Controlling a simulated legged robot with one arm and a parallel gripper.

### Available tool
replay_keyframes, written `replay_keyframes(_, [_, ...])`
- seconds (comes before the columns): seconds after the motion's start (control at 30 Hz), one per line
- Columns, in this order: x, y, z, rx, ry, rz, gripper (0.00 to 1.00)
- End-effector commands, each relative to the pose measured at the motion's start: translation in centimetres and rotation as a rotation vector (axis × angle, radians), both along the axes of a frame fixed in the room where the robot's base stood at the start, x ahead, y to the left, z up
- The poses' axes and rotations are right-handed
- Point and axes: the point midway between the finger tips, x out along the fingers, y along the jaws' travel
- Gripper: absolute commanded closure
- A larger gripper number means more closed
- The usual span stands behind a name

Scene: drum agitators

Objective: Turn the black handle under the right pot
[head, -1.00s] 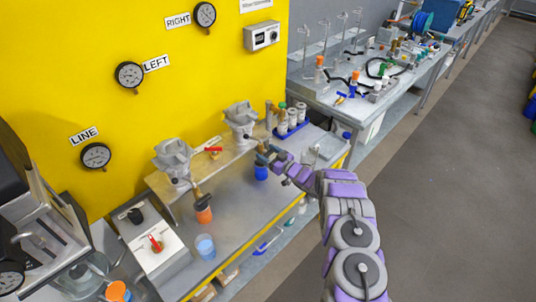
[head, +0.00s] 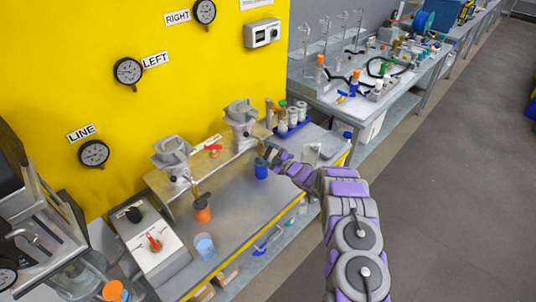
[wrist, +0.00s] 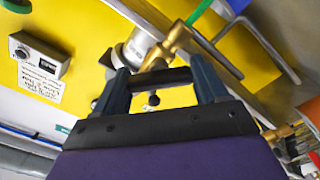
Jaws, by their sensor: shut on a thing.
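The right pot (head: 241,112) is a grey metal vessel on the raised shelf against the yellow panel. It also shows in the wrist view (wrist: 138,46), beside brass fittings. My gripper (head: 268,149) is just below and to the right of this pot. In the wrist view, the black handle (wrist: 163,77) spans the space between my two dark fingers (wrist: 155,66), and my gripper is shut on it. In the head view the gripper hides the handle. The left pot (head: 171,152) stands on the same shelf.
A blue-topped cup (head: 261,170) stands just below my gripper. An orange-topped cup (head: 202,211) and a light blue cup (head: 205,246) stand further left. A red lever (head: 213,148) is between the pots. Several capped bottles (head: 292,118) stand at the right.

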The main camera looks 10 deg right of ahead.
Motion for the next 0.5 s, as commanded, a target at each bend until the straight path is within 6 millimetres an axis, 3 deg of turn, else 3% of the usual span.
replay_keyframes(0.5, [-0.05,0.11,-0.18,-0.173,-0.124,0.0,0.58])
